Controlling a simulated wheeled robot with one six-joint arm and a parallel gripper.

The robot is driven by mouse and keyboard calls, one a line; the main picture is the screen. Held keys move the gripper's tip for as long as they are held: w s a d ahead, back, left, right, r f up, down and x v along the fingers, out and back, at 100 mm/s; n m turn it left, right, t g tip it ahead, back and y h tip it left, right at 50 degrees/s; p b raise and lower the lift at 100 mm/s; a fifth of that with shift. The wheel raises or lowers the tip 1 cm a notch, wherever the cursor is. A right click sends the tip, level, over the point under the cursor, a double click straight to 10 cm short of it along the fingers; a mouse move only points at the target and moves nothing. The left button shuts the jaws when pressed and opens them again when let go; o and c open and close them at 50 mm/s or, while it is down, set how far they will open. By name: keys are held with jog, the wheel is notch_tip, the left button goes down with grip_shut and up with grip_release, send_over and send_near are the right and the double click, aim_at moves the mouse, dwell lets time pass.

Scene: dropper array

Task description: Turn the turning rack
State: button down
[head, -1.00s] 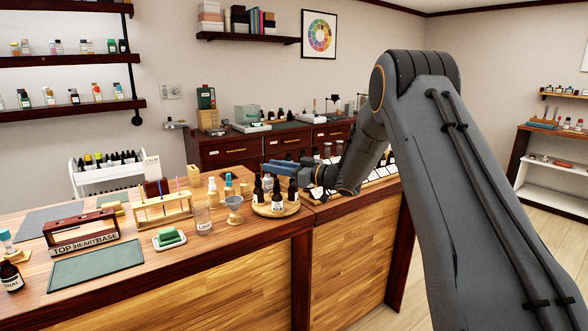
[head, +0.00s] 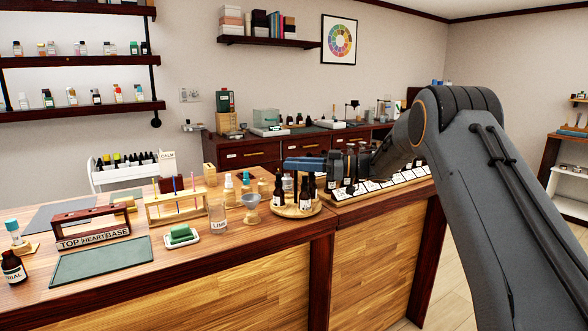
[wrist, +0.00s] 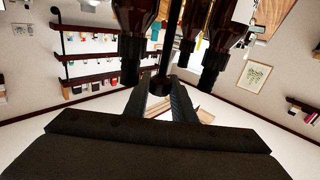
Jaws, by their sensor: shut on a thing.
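The turning rack (head: 290,210) is a round wooden tray on the counter, with several dark brown bottles (head: 306,194) standing on it. My gripper (head: 300,163) reaches in from the right, its blue fingers level with the bottle tops over the rack. Other dark bottles (wrist: 213,62) hang close on both sides of the fingers in that upside-down view. The exact grip is partly hidden.
A small funnel cup (head: 251,202) and a glass beaker (head: 218,218) stand just left of the rack. A wooden test-tube rack (head: 176,207) and a green block on a white dish (head: 181,234) are further left. White cards (head: 385,184) and bottles lie right of it.

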dwell(0.5)
jog(key=c, duration=1.5)
grip_release()
jog(key=shift+s+d+b, duration=0.2)
jog(key=shift+d+b, duration=0.3)
jog(key=shift+d, duration=1.5)
jog(key=shift+s+d+b, duration=0.2)
jog(key=shift+d+b, duration=0.3)
jog(key=shift+d, duration=1.45)
